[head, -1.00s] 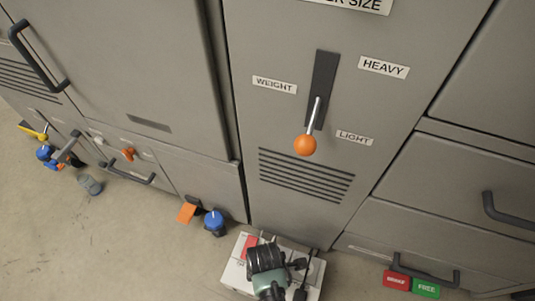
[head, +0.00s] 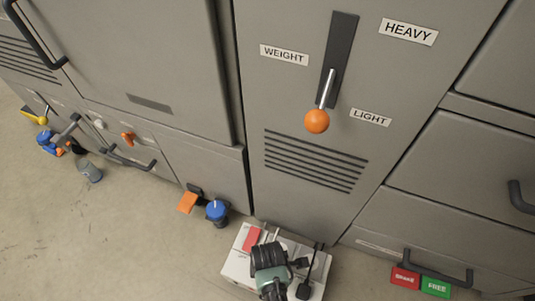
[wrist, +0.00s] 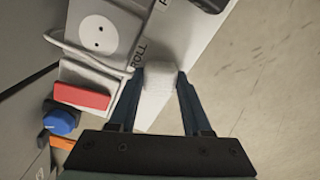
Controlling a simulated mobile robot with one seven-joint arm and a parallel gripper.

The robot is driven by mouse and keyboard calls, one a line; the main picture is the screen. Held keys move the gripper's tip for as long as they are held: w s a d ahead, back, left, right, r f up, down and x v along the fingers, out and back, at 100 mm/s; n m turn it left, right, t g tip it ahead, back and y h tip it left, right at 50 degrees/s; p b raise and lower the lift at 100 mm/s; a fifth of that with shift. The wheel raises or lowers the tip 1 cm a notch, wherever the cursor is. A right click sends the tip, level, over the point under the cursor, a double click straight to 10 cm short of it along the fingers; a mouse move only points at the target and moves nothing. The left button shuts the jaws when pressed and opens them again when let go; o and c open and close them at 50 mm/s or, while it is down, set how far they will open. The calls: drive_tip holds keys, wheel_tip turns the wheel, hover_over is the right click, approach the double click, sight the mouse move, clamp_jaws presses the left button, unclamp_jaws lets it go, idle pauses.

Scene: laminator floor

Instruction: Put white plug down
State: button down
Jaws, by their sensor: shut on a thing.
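My gripper (wrist: 160,82) is shut on the white plug (wrist: 160,88), a pale block between its two dark fingers in the wrist view. The plug shows over or against the white power strip (wrist: 187,45); I cannot tell whether it touches it. A round socket with two holes (wrist: 98,36) lies up and left of the plug, beside a red switch (wrist: 82,96). In the head view my gripper (head: 268,256) is above the power strip (head: 235,264), and the plug cannot be made out there.
A black plug (head: 304,290) with a cord sits at the strip's right side. A blue knob (head: 217,210) and orange pedal (head: 187,202) are left of the strip. Red and green FREE blocks (head: 435,287) are at right. The grey cabinet stands behind; open floor lies left.

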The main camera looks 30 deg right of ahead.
drive_tip(key=shift+f, duration=0.25)
drive_tip(key=shift+c, duration=1.7)
unclamp_jaws()
drive_tip(key=shift+r, duration=0.1)
wheel_tip(320, 180, up, 13)
drive_tip(key=p, duration=0.8)
